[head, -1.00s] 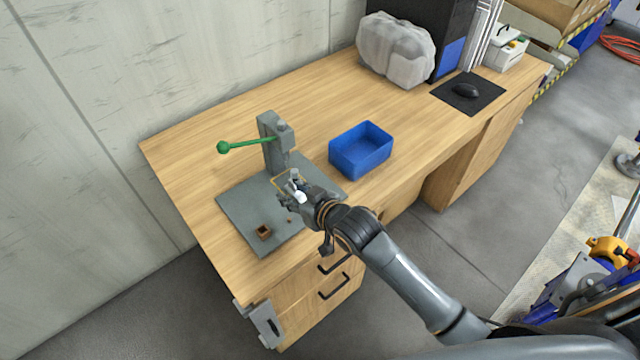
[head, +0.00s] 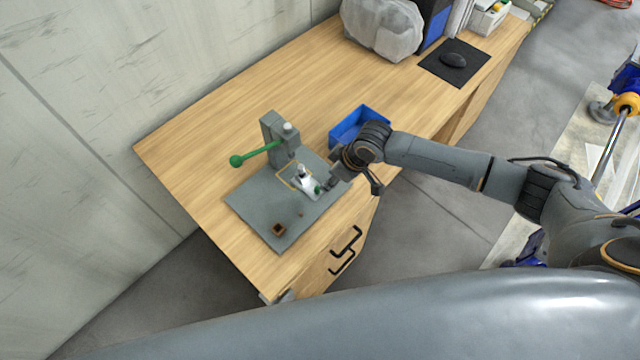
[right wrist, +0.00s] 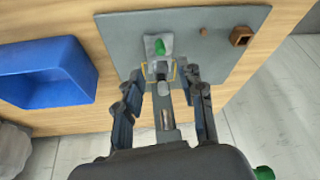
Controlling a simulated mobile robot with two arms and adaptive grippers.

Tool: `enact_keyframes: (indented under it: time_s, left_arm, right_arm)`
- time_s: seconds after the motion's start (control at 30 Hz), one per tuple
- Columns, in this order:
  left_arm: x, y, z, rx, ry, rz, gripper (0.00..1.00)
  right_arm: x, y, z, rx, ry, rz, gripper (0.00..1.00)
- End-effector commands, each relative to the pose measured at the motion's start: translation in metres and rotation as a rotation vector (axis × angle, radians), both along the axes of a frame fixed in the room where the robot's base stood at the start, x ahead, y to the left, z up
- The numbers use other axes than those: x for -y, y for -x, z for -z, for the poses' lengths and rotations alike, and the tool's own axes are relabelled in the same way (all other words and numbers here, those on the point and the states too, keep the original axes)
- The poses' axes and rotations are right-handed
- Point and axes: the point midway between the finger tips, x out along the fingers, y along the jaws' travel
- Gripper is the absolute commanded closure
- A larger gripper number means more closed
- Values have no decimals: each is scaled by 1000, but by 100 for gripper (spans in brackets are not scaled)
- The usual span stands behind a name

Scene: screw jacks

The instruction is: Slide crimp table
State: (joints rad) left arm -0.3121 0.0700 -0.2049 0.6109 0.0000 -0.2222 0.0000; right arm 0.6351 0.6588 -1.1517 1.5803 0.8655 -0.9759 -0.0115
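The crimp table (head: 305,182) is a small pale slide with a green knob, on the grey base plate (head: 262,212) in front of the press column (head: 275,143). A yellow outline shows on the plate around part of it. In the right wrist view the slide (right wrist: 152,46) lies just beyond my fingertips. My right gripper (head: 330,184) is close beside its knob end in the head view. Its two fingers stand apart in the wrist view (right wrist: 163,75), with no clear grip on anything. Whether a finger touches the slide cannot be told. My left gripper is out of view.
The press has a green lever (head: 255,154) reaching left. A blue bin (head: 345,130) stands right of the press, close behind my right wrist. A small brown box (head: 279,230) sits near the plate's front corner. The desk (head: 190,150) left of the plate is clear.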

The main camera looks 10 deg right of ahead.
Motion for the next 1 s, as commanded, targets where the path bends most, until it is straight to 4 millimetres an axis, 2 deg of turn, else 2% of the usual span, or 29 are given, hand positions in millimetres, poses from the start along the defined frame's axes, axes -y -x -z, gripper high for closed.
enact_keyframes:
  time_s: [0.3,0.5,0.7,1.0]
  left_arm:
    - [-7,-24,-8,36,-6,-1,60]
    - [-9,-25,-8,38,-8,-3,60]
    - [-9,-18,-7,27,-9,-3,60]
    - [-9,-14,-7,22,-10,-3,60]
  right_arm:
    - [-17,-13,50,-2,0,1,61]
    - [-23,-19,71,1,-1,0,61]
    - [-26,-22,80,1,-1,0,61]
    - [-26,-22,81,1,-1,0,61]
